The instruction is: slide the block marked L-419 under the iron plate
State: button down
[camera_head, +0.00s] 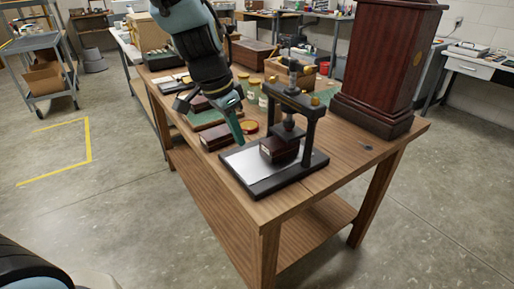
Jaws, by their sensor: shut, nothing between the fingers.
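A black press with an upright frame (313,125) and a central screw stands at the near end of the wooden table. Its flat base (247,172) has a pale top surface. A dark red-brown block (279,151) with a small pale label sits on this base below the screw. The iron plate (288,132) seems to be at the screw's foot, close above the block; I cannot tell whether they touch. A similar dark block (215,138) lies on the table left of the press. No label is readable. My gripper (238,140) is shut and empty, pointing down left of the press.
A tall dark red wooden case (388,60) stands right of the press. A round yellowish lid (249,127), glass jars (253,92) and a green mat (205,119) lie behind my gripper. The table's near right corner (345,160) is mostly clear.

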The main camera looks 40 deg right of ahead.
aim_at(270, 145)
jog(key=x, duration=0.7)
jog(key=shift+p, duration=0.3)
jog(key=d+p, duration=0.2)
jog(key=d, duration=0.1)
jog(key=shift+s+d+f, duration=0.15)
jog(key=shift+d+f, duration=0.1)
jog(key=shift+d, duration=0.4)
jog(key=shift+s+d+p, duration=0.1)
jog(key=shift+d+p, duration=0.55)
jog(key=shift+d, duration=1.15)
jog(key=shift+a, duration=0.1)
